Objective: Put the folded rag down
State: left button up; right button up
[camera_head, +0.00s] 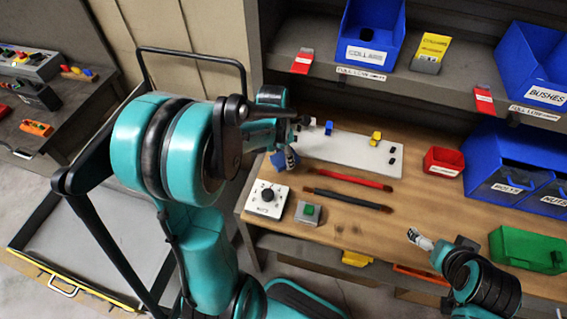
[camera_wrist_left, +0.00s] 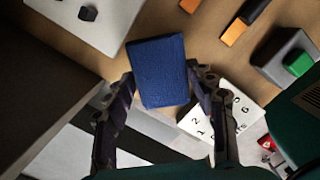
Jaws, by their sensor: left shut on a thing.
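The folded rag (camera_wrist_left: 160,70) is a blue rectangle held between the two dark fingers of my left gripper (camera_wrist_left: 165,85) in the left wrist view. In the head view only a blue part of the rag (camera_head: 277,161) shows, beside my left gripper (camera_head: 291,156), near the left end of the wooden bench (camera_head: 440,215). Whether the rag touches the bench is not clear. My right gripper (camera_head: 416,236) is over the front right of the bench, and its finger opening is too small to judge.
A pale board (camera_head: 340,150) with small blocks lies behind. A white dial box (camera_head: 267,198), a green-button box (camera_head: 309,212) and red and black rods (camera_head: 350,179) are close by. Blue bins (camera_head: 510,170) and a green bin (camera_head: 525,248) stand right. Bare wood lies centre right.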

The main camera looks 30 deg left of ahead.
aim_at(283, 158)
pick_arm(q)
notch_tip(283, 158, down, 4)
jog(key=shift+f+b, duration=0.1)
jog(key=shift+b, duration=0.65)
jog(key=o, duration=1.2)
